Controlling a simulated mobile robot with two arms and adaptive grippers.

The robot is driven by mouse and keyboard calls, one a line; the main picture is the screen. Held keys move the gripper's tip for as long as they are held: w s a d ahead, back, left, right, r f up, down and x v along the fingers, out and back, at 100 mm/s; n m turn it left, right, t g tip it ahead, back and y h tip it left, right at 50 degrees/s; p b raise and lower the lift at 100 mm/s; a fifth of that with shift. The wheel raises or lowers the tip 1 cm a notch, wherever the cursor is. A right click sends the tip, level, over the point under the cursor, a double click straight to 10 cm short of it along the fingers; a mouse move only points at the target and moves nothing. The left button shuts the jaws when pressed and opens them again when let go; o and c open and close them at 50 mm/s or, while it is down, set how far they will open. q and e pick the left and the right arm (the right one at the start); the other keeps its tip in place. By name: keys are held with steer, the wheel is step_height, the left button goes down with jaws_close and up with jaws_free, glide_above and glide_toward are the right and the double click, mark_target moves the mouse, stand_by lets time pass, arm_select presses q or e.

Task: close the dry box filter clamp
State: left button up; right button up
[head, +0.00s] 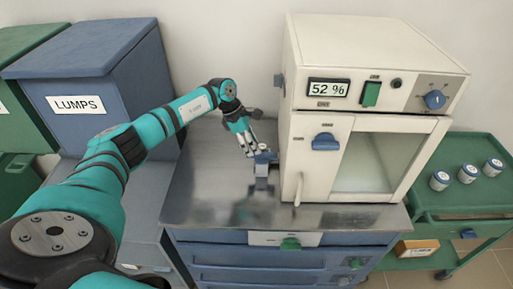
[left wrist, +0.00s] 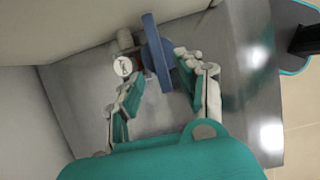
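The dry box (head: 300,60) is a cream cabinet with a "52 %" display and a clear front window. A blue lever (head: 264,158), which looks like the filter clamp, sticks out low by its left side. In the left wrist view the blue lever (left wrist: 155,48) stands beside a round white marked cap (left wrist: 123,67). My left gripper (head: 250,148) is at the lever; in the left wrist view its fingers (left wrist: 160,74) are spread, with the lever's near end between them. I cannot tell whether a finger touches it. My right gripper is not in view.
The steel top (head: 205,180) is bare left of the box. A blue LUMPS bin (head: 90,75) stands on the left. A green cart (head: 470,200) with several small jars (head: 468,173) is on the right. A thin handle (head: 298,190) hangs at the box's front corner.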

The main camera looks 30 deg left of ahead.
mark_target(262, 156)
arm_select(q)
steer(key=shift+x, duration=1.2)
steer(key=shift+w+d+f, duration=0.15)
steer(key=shift+f, duration=0.4)
steer(key=c, duration=0.4)
jaws_close()
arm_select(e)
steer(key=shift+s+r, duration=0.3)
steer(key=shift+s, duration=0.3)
